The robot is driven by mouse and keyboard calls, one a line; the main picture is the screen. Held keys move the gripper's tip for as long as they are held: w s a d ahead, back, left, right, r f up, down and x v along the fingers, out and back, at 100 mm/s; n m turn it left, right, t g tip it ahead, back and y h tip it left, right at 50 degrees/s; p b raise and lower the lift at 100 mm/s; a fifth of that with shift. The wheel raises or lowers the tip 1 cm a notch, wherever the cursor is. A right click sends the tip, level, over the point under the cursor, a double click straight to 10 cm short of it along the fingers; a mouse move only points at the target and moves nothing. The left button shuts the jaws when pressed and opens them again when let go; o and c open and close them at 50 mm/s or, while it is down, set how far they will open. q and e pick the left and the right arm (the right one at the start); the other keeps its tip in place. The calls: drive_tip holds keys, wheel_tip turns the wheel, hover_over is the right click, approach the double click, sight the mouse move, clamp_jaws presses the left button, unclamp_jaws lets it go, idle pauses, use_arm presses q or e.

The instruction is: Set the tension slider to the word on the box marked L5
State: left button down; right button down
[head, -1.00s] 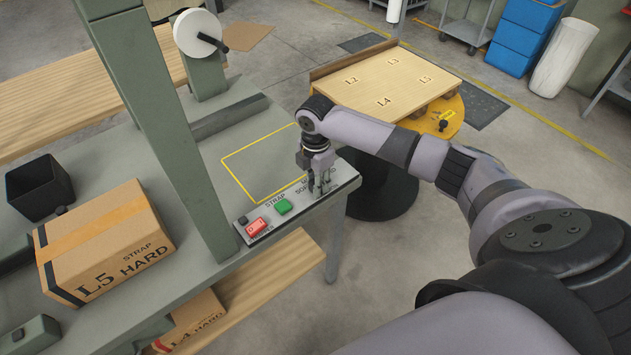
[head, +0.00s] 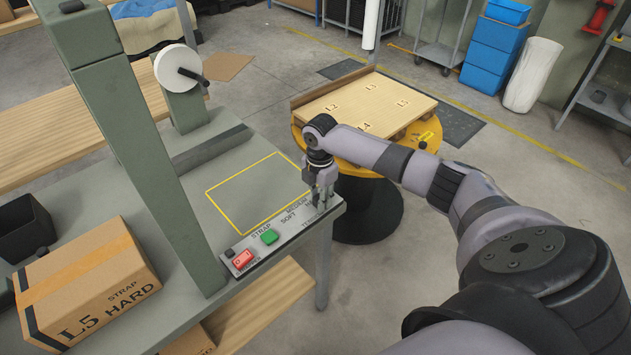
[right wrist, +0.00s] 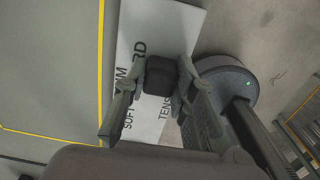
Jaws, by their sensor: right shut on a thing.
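The cardboard box marked L5 (head: 95,283) sits on the bench at the lower left of the head view. Its side reads STRAP and HARD. The control panel (head: 262,250) lies along the bench's front edge, with the printed words SOFT, MEDIUM and, partly hidden, HARD and TENSION. My right gripper (head: 320,200) is down at the panel's far right end. In the right wrist view its fingers are shut on the black slider knob (right wrist: 160,76), beside the MEDIUM and HARD lettering. The exact word it lines up with is hard to tell. My left gripper is not in view.
A green button (head: 269,237) and a red switch (head: 243,259) are on the panel. A green upright post (head: 135,150) stands on the bench. Beyond is a yellow spool table (head: 428,130) with a wooden board (head: 365,100) marked with L labels.

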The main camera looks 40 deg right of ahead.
drive_tip(key=c, duration=1.3)
unclamp_jaws()
drive_tip(key=shift+d, duration=0.2)
wheel_tip(320, 180, up, 12)
drive_tip(key=shift+r, duration=0.1)
